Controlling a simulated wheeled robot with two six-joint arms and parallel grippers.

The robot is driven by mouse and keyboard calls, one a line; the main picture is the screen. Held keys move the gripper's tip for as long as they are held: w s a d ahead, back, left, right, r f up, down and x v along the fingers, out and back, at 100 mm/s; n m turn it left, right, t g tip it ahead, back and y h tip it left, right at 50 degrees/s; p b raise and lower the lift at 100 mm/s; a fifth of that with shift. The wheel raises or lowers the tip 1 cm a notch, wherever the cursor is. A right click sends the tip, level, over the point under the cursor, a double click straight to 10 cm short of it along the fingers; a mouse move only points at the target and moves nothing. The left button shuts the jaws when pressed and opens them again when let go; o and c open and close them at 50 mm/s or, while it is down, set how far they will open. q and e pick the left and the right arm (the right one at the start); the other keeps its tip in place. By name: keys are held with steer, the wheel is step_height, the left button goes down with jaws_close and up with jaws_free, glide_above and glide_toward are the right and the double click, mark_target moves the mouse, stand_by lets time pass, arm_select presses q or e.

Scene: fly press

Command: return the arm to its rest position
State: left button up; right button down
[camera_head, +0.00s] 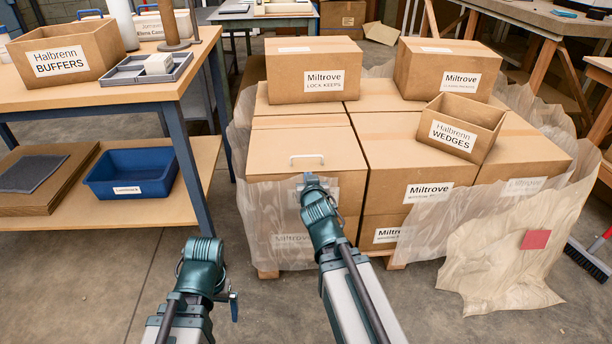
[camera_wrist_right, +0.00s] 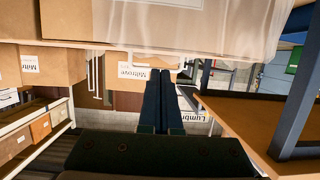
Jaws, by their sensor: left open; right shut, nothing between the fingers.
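My right arm reaches forward in the head view, and its gripper (camera_head: 306,181) is at the front of the plastic-wrapped boxes, just below a white handle (camera_head: 307,158). I cannot tell whether it touches the box. In the right wrist view the two dark fingers (camera_wrist_right: 161,75) lie together, shut with nothing between them. My left arm is folded low at the bottom of the head view. Its gripper (camera_head: 233,303) shows only in part beside the wrist, over bare floor, open and holding nothing that I can see; most of it is hidden behind the arm.
Wrapped Miltrove boxes (camera_head: 408,151) stand on a pallet, with an open WEDGES box (camera_head: 462,128) on top. A wooden bench (camera_head: 130,98) is at left, with a blue tub (camera_head: 130,172) on its lower shelf. Loose wrapping (camera_head: 500,262) spreads at right. Floor between bench and pallet is clear.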

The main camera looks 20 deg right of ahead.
arm_select(q)
steer(key=shift+s+f, duration=0.15)
steer(key=shift+s, duration=0.1)
arm_select(e)
steer(key=shift+s+f, duration=0.15)
steer(key=shift+s, duration=0.1)
steer(key=shift+a, duration=0.1)
steer(key=s+a+f+n+g+y+p, duration=0.2)
steer(key=s+a+f+n+g+p, duration=0.1)
steer(key=s+a+f+g, duration=0.55)
steer(key=s+a+f+n+g+p, duration=0.2)
steer(key=s+a+n+g, duration=0.3)
steer(key=s+a, duration=0.75)
arm_select(q)
step_height(320, 180, up, 43)
steer(key=p, duration=3.7)
steer(key=shift+p, duration=0.4)
arm_select(e)
step_height(320, 180, up, 38)
steer(key=s+d+m, duration=0.1)
steer(key=s, duration=0.1)
steer(key=shift+g, duration=0.35)
arm_select(q)
steer(key=shift+f, duration=0.15)
